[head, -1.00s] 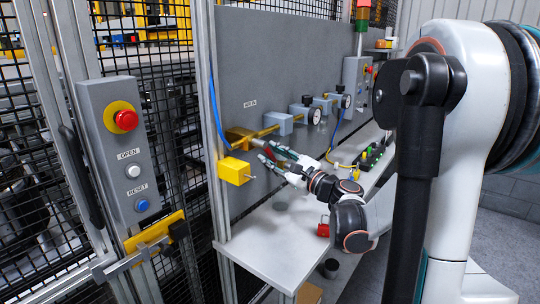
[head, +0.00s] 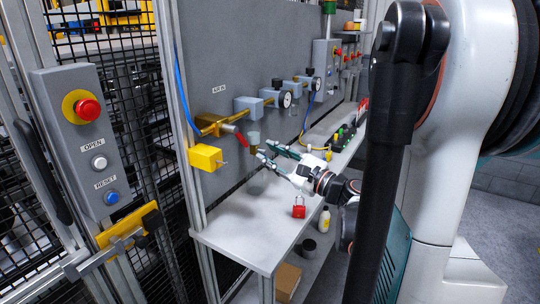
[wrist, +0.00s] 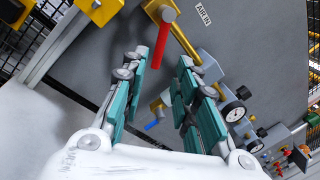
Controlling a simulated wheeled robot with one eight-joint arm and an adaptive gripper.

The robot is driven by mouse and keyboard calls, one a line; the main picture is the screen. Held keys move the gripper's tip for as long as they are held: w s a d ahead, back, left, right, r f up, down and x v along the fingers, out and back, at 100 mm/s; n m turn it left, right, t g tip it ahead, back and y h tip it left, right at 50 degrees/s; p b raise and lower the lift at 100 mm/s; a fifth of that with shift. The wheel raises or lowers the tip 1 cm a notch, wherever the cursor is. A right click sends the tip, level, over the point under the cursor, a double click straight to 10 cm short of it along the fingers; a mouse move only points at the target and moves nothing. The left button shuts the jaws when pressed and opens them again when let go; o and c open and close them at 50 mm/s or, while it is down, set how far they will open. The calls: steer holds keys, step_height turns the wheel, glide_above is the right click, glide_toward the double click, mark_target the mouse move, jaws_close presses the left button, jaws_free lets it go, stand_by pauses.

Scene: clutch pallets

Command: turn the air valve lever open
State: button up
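The air valve (head: 210,124) is a brass body on the grey panel, below the AIR IN label (head: 219,89). Its red lever (head: 241,138) slants down and right, at an angle to the brass pipe. In the wrist view the lever (wrist: 158,50) hangs from the valve hub, in the gap between the fingertips as seen from the wrist. My gripper (head: 268,150) is open, right of the lever in the head view; its teal-padded fingers also show in the wrist view (wrist: 166,60). Nothing is gripped. I cannot tell the depth between fingertips and lever.
A yellow block (head: 205,157) sits below the valve. A small blue-handled valve (wrist: 152,125) appears between the fingers in the wrist view. Gauges and regulators (head: 284,98) line the pipe to the right. A red padlock (head: 299,209) is on the white shelf (head: 235,232).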

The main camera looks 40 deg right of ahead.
jaws_close()
steer(key=w+a+f+m+g+y+p, duration=0.1)
steer(key=w+a+f+m+g+y, duration=0.2)
steer(key=m, duration=0.4)
steer(key=w+a+f+m+g+y, duration=0.1)
steer(key=w+a+m, duration=0.35)
steer(key=m, duration=0.35)
steer(key=shift+w+d+r+b, duration=0.1)
steer(key=shift+w+d+r, duration=0.1)
steer(key=shift+d+r, duration=0.35)
steer(key=shift+w+d+r+b, duration=0.1)
steer(key=shift+w+d+r, duration=0.25)
steer(key=shift+d, duration=0.45)
steer(key=shift+w+d+r+b, duration=0.1)
steer(key=shift+d+r, duration=0.4)
steer(key=shift+d, duration=0.15)
